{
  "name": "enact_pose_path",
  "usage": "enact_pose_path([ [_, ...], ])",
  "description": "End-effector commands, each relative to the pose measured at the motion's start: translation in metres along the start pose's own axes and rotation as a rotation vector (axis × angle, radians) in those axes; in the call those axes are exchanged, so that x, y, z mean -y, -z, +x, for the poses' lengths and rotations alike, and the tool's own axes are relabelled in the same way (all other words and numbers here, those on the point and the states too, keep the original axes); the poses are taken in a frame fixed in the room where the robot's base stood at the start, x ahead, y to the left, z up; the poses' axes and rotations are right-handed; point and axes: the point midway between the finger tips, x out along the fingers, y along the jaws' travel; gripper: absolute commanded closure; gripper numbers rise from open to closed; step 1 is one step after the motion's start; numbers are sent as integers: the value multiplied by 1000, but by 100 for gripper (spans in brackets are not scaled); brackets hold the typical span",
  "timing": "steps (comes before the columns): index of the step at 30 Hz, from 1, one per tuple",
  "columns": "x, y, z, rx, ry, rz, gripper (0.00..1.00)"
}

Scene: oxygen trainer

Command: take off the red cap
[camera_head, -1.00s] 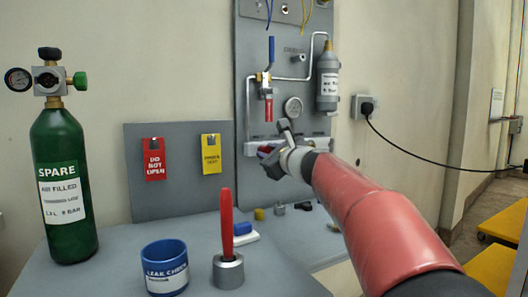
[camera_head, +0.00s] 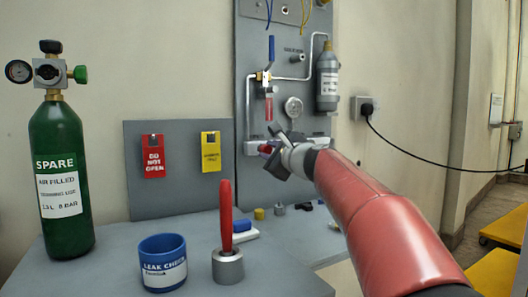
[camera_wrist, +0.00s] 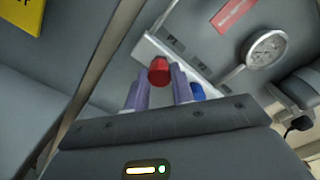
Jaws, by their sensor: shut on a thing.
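The red cap (camera_wrist: 158,70) is at the tips of my gripper's two grey-violet fingers (camera_wrist: 160,88) in the wrist view. My gripper is shut on it. A pale rail (camera_wrist: 150,47) on the grey panel lies behind the cap; I cannot tell whether the cap still touches it. A blue piece (camera_wrist: 197,92) shows beside the right finger. The rest of the cap is hidden there.
The panel carries a pressure gauge (camera_head: 293,107), a blue-handled valve (camera_head: 271,50) and a grey cylinder (camera_head: 327,80). On the bench stand a green SPARE cylinder (camera_head: 62,170), a blue cup (camera_head: 163,263) and a red stick in a grey holder (camera_head: 228,266).

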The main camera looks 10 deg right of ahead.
Motion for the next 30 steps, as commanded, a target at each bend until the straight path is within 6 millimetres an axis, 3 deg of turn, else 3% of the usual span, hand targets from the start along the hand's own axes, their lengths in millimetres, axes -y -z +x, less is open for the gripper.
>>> enact_pose_path([
  [30, 0, 0, -36, -1, 0, 1, 100],
])
